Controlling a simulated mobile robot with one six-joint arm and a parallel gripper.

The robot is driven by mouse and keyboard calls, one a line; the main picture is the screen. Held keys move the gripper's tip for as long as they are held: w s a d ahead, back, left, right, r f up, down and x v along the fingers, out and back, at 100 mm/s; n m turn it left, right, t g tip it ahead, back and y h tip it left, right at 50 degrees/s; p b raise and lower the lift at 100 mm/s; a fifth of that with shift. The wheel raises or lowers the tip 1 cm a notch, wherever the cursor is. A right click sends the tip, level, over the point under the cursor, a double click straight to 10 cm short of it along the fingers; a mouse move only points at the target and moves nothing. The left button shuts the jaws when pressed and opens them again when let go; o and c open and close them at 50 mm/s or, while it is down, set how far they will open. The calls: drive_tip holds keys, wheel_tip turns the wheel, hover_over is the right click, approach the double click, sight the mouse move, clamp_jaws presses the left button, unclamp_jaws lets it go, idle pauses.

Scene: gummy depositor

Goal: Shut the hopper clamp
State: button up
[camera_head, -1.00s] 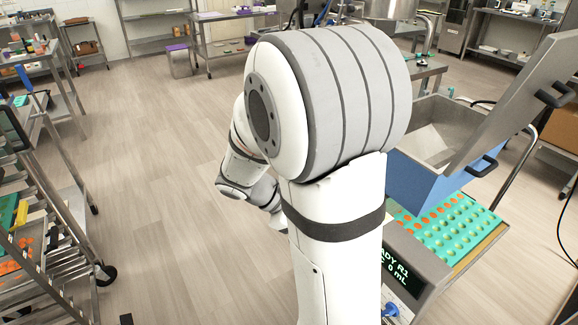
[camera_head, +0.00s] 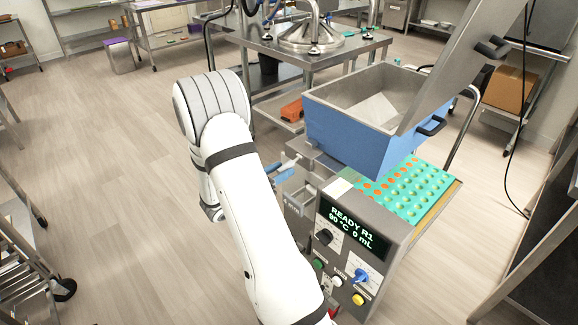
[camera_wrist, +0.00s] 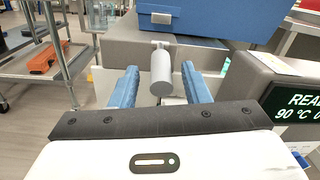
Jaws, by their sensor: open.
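The hopper (camera_head: 350,135) is a blue box with a grey inside, and its grey lid (camera_head: 455,70) stands raised. A short grey cylinder (camera_wrist: 161,75), which looks like the clamp's handle, sticks out towards me from the machine body below the hopper. My gripper (camera_wrist: 159,80) is open, with one blue finger on each side of this cylinder. I see gaps on both sides; whether the fingertips reach past it is unclear. In the head view my gripper (camera_head: 284,176) is small beside the machine's left side.
The machine's panel shows READY R1 on a display (camera_head: 351,228), with knobs and buttons below. A green mould tray (camera_head: 420,185) with orange and pale cavities lies under the hopper. A steel table (camera_head: 290,52) with an orange block (camera_head: 291,110) stands behind. Open floor lies left.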

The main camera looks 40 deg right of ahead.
sight(287, 167)
drive_tip(key=shift+d, duration=1.5)
drive_tip(key=shift+c, duration=0.3)
clamp_jaws()
drive_tip(key=shift+w, duration=0.1)
